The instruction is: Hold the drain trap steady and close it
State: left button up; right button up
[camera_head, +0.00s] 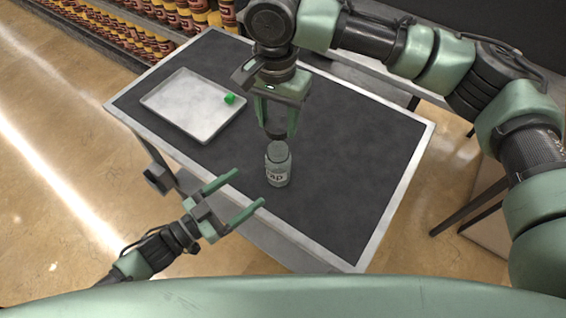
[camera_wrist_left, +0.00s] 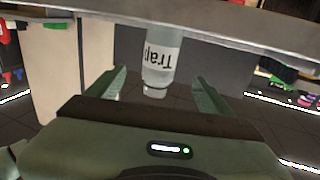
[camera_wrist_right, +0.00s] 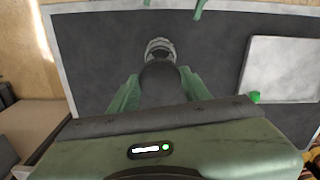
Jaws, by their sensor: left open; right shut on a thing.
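The drain trap (camera_head: 278,173) is a clear jar with a white "Trap" label, standing upright on the dark table top. In the left wrist view the jar (camera_wrist_left: 162,72) appears upside down, beyond and between the open fingers. My left gripper (camera_head: 250,188) is open and empty at the table's front edge, its fingers pointing toward the jar without touching it. My right gripper (camera_head: 278,118) points down above the jar, shut on a dark round lid (camera_wrist_right: 160,83). The lid appears just above the jar's mouth; I cannot tell whether they touch.
A grey metal tray (camera_head: 190,112) lies on the table's left part, with a small green object (camera_head: 230,98) at its right side. The table top (camera_head: 360,170) is clear to the right of the jar. Shelves of jars (camera_head: 130,35) stand behind at the left.

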aim_at(270, 171)
pick_arm(q)
jog(key=shift+s+a, duration=0.15)
jog(key=shift+a, duration=0.05)
pick_arm(e)
jog(key=shift+s+a, duration=0.2)
jog(key=shift+a, duration=0.1)
jog(key=shift+r, duration=0.1)
pick_arm(q)
jog(key=x, duration=1.2)
jog(key=shift+d, duration=0.15)
pick_arm(e)
jog(key=shift+w+d, duration=0.15)
jog(key=shift+d, duration=0.1)
pick_arm(q)
grip_shut()
pick_arm(e)
jog(key=shift+f, duration=2.6)
